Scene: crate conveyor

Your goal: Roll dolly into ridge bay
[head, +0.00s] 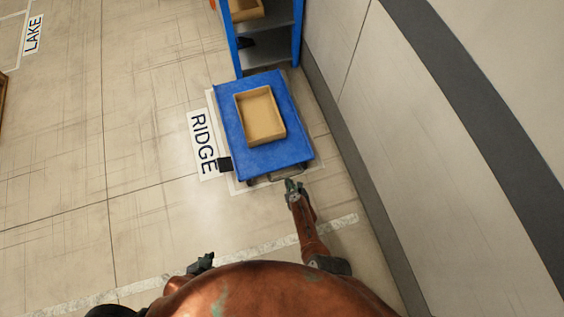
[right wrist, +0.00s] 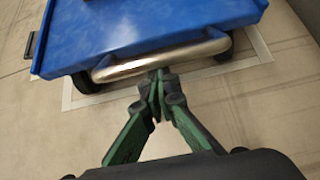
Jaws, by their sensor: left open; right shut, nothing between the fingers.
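The blue dolly (head: 230,120) stands over the ridge bay, a white floor outline (head: 236,187) beside the RIDGE label (head: 202,142). The outline shows along its left and near sides; the far side is hidden. In the right wrist view, the dolly (right wrist: 150,30) has its visible wheels inside the outline (right wrist: 92,100). Its metal handle (right wrist: 160,60) faces me. My right gripper (head: 294,184) is shut and empty; in the wrist view its fingertips (right wrist: 160,78) are at the handle, contact unclear. My left gripper (head: 203,262) is open, low and away from the dolly.
An open cardboard box (head: 260,117) sits on the dolly. A blue-framed shelf (head: 268,52) stands close behind it. A wall (head: 440,150) runs along the right. The floor to the left is open, with a LAKE label (head: 33,35) at far left.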

